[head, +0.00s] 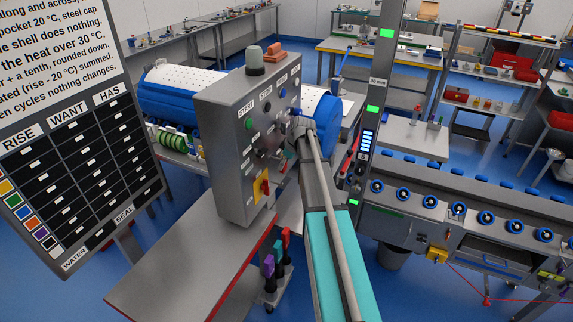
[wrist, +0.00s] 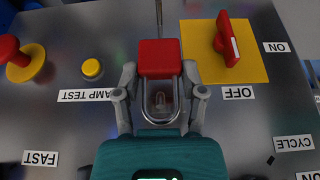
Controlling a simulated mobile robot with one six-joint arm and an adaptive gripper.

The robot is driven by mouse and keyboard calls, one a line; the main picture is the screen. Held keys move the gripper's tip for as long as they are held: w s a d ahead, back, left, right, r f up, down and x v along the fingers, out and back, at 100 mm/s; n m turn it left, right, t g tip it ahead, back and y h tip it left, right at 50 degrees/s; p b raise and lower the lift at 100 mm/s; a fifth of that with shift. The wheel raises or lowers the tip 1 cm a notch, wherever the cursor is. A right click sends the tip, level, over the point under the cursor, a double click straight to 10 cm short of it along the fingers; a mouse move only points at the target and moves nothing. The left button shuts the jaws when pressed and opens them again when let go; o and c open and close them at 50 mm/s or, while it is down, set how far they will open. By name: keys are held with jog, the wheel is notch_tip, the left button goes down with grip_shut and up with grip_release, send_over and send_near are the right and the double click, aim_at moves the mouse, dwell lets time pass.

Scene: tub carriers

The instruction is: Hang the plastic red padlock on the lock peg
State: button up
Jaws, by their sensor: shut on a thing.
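The red padlock (wrist: 160,57) has a blocky red body and a pale U-shaped shackle, seen in the wrist view. My gripper (wrist: 160,78) has a finger on each side of it and is shut on it. The padlock is in front of the grey control panel (wrist: 60,125), its shackle pointing down the picture toward my palm. A small shape shows inside the shackle loop; I cannot tell whether it is the lock peg or whether the shackle is around it. In the head view my gripper (head: 284,148) is close to the panel face (head: 228,165), and the padlock is hard to make out.
A red switch handle (wrist: 229,45) on a yellow plate (wrist: 253,73) stands close to the right of the padlock in the wrist view. A yellow button (wrist: 92,68) and a red knob (wrist: 10,50) are on the left. A grey shelf (head: 185,275) juts out below the panel.

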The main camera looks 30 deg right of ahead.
jog(key=shift+w+a+f, duration=0.1)
jog(key=shift+w+a, duration=0.35)
jog(key=shift+w, duration=0.2)
jog(key=shift+b+x, duration=0.85)
jog(key=shift+x, duration=0.1)
jog(key=shift+w+a, duration=0.15)
jog(key=shift+w, duration=0.05)
grip_shut()
jog(key=o, duration=1.3)
grip_release()
jog(key=shift+c, duration=0.2)
jog(key=shift+o, duration=0.4)
jog(key=shift+f, duration=0.1)
